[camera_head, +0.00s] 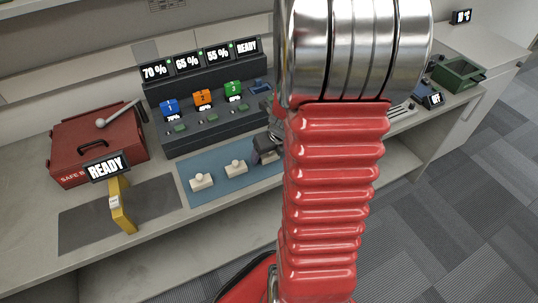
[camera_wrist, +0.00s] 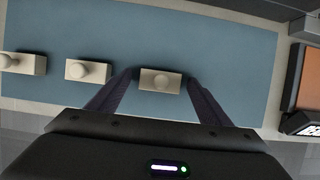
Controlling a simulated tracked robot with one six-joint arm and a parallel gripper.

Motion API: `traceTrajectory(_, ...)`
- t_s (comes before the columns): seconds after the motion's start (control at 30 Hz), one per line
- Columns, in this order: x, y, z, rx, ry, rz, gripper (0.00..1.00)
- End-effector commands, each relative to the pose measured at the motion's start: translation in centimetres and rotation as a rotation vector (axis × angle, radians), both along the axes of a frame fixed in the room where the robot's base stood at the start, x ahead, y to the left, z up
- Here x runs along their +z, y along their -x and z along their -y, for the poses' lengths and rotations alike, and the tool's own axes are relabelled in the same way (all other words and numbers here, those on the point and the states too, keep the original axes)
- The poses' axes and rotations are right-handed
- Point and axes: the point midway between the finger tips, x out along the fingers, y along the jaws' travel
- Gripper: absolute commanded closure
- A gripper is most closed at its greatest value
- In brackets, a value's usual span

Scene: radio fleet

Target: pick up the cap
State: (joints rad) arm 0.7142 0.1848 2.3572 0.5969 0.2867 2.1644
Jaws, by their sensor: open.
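In the head view two caps show, one at the left (camera_head: 202,182) and one further right (camera_head: 236,168). The third is hidden there behind my gripper and arm.
The blue mat (camera_head: 215,194) lies before a dark charging rack (camera_head: 185,140) holding blue, orange and green units. A red case (camera_head: 95,150) and a yellow stand (camera_head: 122,208) with a READY display are at left. A green bin (camera_head: 458,76) is at far right.

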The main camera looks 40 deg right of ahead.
Motion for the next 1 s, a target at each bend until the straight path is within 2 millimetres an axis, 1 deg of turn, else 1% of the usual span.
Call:
traceTrajectory(0.1, 0.01, 0.00, 0.00, 0.000, 0.000, 0.000, 0.29)
traceTrajectory(0.7, 0.01, 0.00, 0.00, 0.000, 0.000, 0.000, 0.71)
traceTrajectory(1.0, 0.20, -0.02, 0.01, -0.001, 0.000, 0.001, 0.71)
